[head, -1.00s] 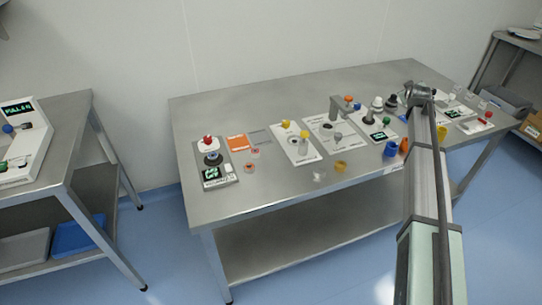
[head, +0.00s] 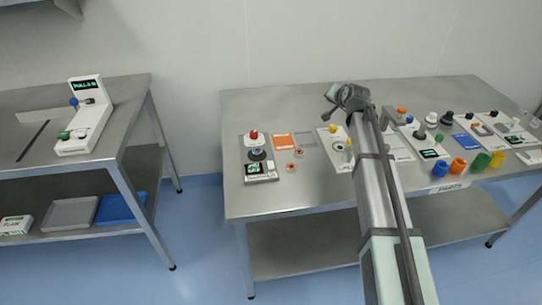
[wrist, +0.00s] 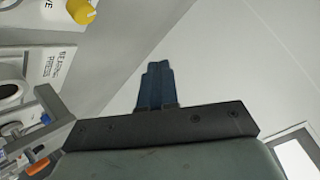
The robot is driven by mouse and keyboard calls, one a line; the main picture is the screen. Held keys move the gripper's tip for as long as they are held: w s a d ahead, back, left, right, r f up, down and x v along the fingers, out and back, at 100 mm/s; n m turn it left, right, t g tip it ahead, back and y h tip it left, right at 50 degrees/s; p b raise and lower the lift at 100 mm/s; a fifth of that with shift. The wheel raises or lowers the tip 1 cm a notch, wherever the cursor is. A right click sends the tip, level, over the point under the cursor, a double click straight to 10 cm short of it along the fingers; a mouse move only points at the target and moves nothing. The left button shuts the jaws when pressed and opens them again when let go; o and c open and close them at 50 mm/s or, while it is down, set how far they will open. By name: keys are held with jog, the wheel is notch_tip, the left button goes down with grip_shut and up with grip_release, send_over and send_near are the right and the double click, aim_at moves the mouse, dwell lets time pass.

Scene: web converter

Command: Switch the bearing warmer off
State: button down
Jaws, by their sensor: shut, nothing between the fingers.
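No label reading bearing warmer is legible, so I cannot tell for sure which unit it is. At the left of the long table, in the head view, a grey panel (head: 248,160) carries a red-topped knob (head: 254,135), a dark round part (head: 257,154) and a green-lit display (head: 261,169). My gripper (head: 333,97) is above the table, right of that panel and apart from it. In the wrist view its dark fingers (wrist: 158,85) are together, with nothing between them. A yellow knob (wrist: 82,11) and a plate labelled "BEARING PRESS" (wrist: 62,65) show at left there.
The long steel table (head: 290,202) has a clear front-left strip. Orange (head: 284,142) and grey squares lie beside the grey panel. Several coloured cups, including a blue one (head: 459,166), stand at right. A second table (head: 30,95) at left bears a white unit (head: 88,125).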

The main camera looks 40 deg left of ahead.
jog(key=s+a+m+g, duration=0.1)
jog(key=s+a+g, duration=0.1)
jog(key=s+a, duration=0.45)
jog(key=m+g+h, duration=0.6)
jog(key=m+h, duration=0.2)
jog(key=m, duration=0.1)
send_over(271, 162)
jog(key=shift+r, duration=0.45)
jog(key=shift+f, duration=0.1)
notch_tip(271, 162, down, 12)
jog(key=shift+f, duration=0.95)
